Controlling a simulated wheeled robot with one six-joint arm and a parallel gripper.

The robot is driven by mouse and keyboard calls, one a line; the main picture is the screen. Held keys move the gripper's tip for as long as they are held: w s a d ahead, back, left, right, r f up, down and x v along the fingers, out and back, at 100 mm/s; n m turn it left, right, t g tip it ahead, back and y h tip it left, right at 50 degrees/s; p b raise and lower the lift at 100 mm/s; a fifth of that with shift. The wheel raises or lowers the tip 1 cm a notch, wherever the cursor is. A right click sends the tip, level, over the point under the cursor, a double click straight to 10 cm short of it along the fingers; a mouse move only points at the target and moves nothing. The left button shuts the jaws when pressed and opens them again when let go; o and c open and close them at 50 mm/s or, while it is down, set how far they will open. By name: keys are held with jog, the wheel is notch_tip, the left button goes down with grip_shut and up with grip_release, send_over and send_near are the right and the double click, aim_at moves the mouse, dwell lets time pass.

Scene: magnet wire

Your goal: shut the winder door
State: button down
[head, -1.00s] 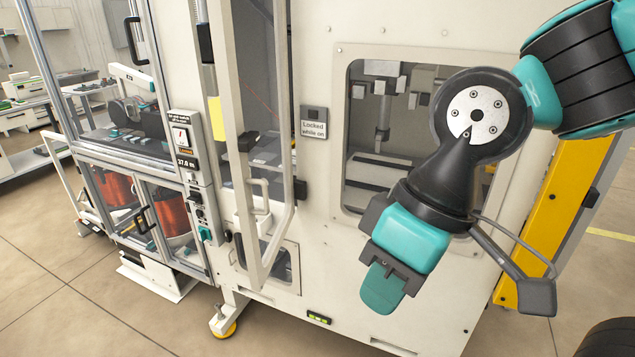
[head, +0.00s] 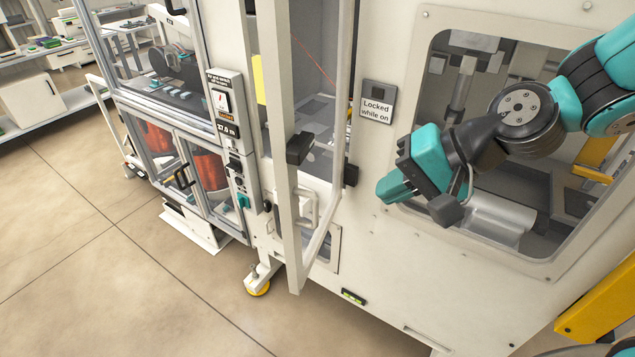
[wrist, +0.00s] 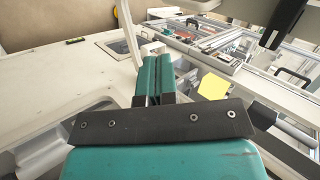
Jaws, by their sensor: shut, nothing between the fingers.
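The winder door (head: 284,117) is a pale framed door with a clear pane. It stands ajar in the head view, its frame swung out from the cream machine front. Dark blocks sit on its edges, and a light handle (head: 306,207) shows low on it. My gripper (head: 382,194) is to the right of the door, apart from it, in front of the machine panel. Its teal fingers are shut and empty, pointing left toward the door. In the wrist view the closed fingers (wrist: 154,78) point away from the camera, toward the machine front.
A sign reading "Locked while on" (head: 377,103) is on the panel between door and gripper. A large window (head: 440,60) lies behind my arm. At left stands a glass-fronted cabinet with copper-coloured spools (head: 208,166). The floor in front is clear.

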jog(key=w+m, duration=0.1)
jog(key=p, duration=0.4)
send_near(305, 203)
jog(key=x, duration=0.5)
jog(key=shift+s+f, duration=0.3)
jog(key=shift+f, duration=0.25)
jog(key=shift+w+a+f+t, duration=0.15)
jog(key=shift+w+a+t, duration=0.15)
jog(key=shift+a, duration=0.3)
jog(key=shift+w, duration=0.1)
